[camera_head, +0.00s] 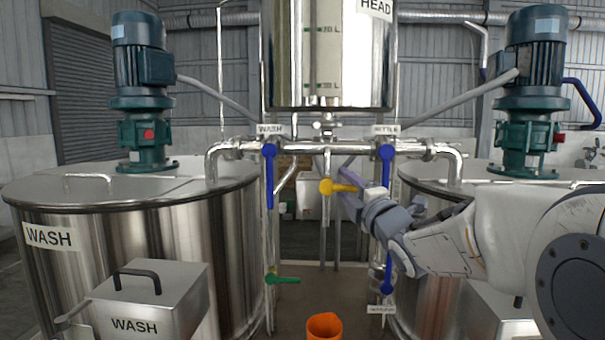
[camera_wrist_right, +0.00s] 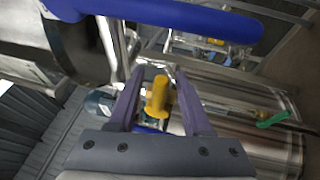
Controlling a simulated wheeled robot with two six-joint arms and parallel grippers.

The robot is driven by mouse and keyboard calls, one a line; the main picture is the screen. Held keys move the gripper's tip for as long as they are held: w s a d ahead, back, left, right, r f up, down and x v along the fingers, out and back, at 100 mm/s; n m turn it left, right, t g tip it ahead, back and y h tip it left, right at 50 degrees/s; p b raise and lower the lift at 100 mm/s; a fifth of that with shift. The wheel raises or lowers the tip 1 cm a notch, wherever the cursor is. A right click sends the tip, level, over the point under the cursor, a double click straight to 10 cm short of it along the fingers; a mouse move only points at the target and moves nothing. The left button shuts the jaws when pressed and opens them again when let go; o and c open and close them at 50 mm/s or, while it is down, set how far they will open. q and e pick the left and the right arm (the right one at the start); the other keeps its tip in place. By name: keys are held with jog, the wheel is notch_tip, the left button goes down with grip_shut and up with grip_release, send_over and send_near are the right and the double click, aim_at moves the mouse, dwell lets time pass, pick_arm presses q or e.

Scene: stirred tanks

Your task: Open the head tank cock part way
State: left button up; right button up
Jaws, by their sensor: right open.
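The HEAD tank (camera_head: 330,55) is a steel vessel at the top middle. A cock with a yellow lever (camera_head: 338,187) sits below it, on a pipe under the cross pipe. The lever points right and roughly level from its hub; no label shows on it. My right gripper (camera_head: 354,193) is open at the lever's free end. In the right wrist view the yellow lever (camera_wrist_right: 158,97) stands between the two purple-grey fingers, with gaps visible at both sides. The left gripper is not in view.
Blue levers hang down on the WASH branch (camera_head: 269,175) and the KETTLE branch (camera_head: 386,165), close to my right gripper. A green lever (camera_head: 283,280) sits lower. An orange container (camera_head: 324,327) stands below. The WASH tank (camera_head: 150,240) is at left.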

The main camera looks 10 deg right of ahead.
jog(key=shift+x, duration=0.95)
jog(key=shift+s, duration=0.1)
grip_shut()
jog(key=m+b, duration=0.2)
jog(key=b, duration=0.2)
jog(key=f+m+t+h+b, duration=0.1)
jog(key=m+b, duration=0.1)
jog(key=b, duration=0.3)
jog(key=m+t+h+b, duration=0.1)
jog(key=m+b, duration=0.1)
jog(key=b, duration=0.2)
jog(key=shift+f+b, duration=0.35)
grip_release()
jog(key=shift+r, duration=0.1)
